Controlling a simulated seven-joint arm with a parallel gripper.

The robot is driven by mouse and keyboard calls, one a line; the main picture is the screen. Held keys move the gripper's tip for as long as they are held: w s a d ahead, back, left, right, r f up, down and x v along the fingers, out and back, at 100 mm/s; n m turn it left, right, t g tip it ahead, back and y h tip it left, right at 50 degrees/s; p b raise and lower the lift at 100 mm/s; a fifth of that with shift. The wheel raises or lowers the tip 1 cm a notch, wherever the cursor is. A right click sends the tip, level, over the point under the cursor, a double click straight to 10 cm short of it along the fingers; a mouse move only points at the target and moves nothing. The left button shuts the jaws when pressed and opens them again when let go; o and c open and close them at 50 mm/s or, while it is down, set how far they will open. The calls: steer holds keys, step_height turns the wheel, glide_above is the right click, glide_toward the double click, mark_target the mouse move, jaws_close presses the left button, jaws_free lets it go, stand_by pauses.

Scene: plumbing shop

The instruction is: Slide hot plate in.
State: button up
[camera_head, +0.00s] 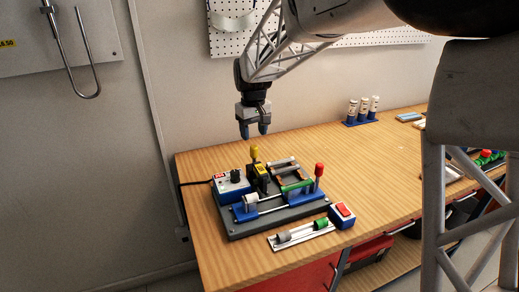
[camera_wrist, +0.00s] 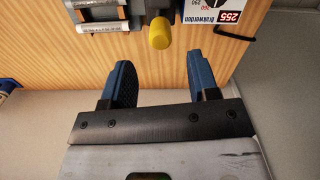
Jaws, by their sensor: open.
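The hot plate (camera_head: 260,178) is a dark upright block with a yellow label, set in the welding machine on the bench. Its yellow knob (camera_head: 254,152) points up. The knob also shows in the wrist view (camera_wrist: 160,33), at the top centre, just ahead of the gap between my fingers. My gripper (camera_head: 253,132) is open and empty, pointing down above and slightly left of the knob in the head view. In the wrist view its two blue fingers (camera_wrist: 160,75) are spread apart and do not touch the knob. Most of the plate is hidden there.
The machine's grey base (camera_head: 238,226) carries a blue control box (camera_head: 231,187), blue clamps and a red-knobbed lever (camera_head: 319,172). A rail with pipe pieces (camera_head: 300,234) and a red-switch box (camera_head: 342,215) stand in front. Several bottles (camera_head: 363,110) stand at the back. Bare bench lies between.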

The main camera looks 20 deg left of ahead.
mark_target(254, 146)
stand_by(0.4)
steer(key=shift+f, duration=3.9)
jaws_close()
